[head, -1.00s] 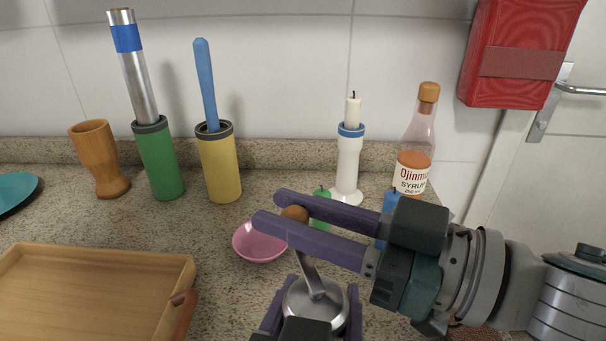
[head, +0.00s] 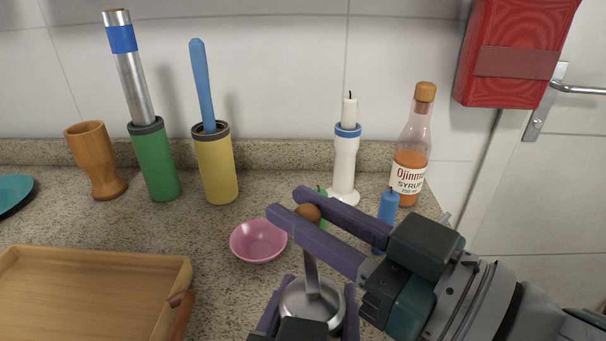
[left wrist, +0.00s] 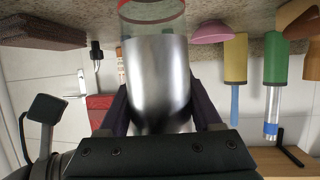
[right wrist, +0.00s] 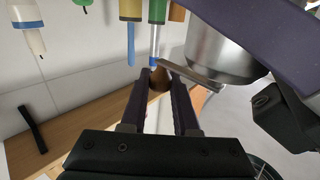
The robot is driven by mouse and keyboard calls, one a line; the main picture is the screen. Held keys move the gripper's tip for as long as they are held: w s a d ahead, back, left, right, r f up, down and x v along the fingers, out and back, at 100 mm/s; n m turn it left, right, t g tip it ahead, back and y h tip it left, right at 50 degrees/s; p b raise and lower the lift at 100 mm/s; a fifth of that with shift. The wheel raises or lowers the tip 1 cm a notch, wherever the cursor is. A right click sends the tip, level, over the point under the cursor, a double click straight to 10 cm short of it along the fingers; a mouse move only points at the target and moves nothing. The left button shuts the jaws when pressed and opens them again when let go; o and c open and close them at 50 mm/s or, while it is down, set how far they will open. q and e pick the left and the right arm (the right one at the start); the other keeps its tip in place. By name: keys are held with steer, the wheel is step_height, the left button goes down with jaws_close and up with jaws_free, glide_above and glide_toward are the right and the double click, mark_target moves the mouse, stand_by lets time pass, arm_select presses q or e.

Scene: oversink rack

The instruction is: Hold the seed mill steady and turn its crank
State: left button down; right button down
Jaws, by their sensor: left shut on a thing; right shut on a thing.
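The seed mill (head: 312,302) is a shiny metal cylinder with a domed lid, upright at the lower middle of the head view. In the left wrist view its metal body (left wrist: 158,70) sits between my fingers, with a clear reddish section at its counter end. My left gripper (left wrist: 160,105) is shut on this body. A flat metal crank (head: 311,270) rises in the picture from the lid to a round brown knob (head: 308,214). My right gripper (head: 290,204) is shut on the knob, which also shows between its fingertips in the right wrist view (right wrist: 160,78).
A pink bowl (head: 258,241) stands just left of the crank. A blue candle (head: 387,210), a white candle holder (head: 345,165) and a syrup bottle (head: 410,160) stand behind my right gripper. A wooden tray (head: 90,290) lies left. Speckled counter is clear between tray and mill.

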steer(key=shift+s+d+r+m+t+h, duration=0.1)
steer(key=shift+d+m+t+h, duration=0.25)
steer(key=shift+m+t+h, duration=0.5)
steer(key=shift+w+d+f+m+t+h, duration=0.1)
steer(key=shift+d+m+t+h, duration=0.3)
steer(key=shift+m+t+h, duration=0.45)
steer(key=shift+s+d+r+m+t+h, duration=0.1)
steer(key=shift+d+m+t+h, duration=0.35)
steer(key=shift+h, duration=0.65)
steer(key=c, duration=0.6)
jaws_free()
steer(key=shift+c, duration=0.2)
steer(key=v, duration=1.2)
steer(key=shift+f, duration=0.2)
steer(key=shift+a, duration=0.1)
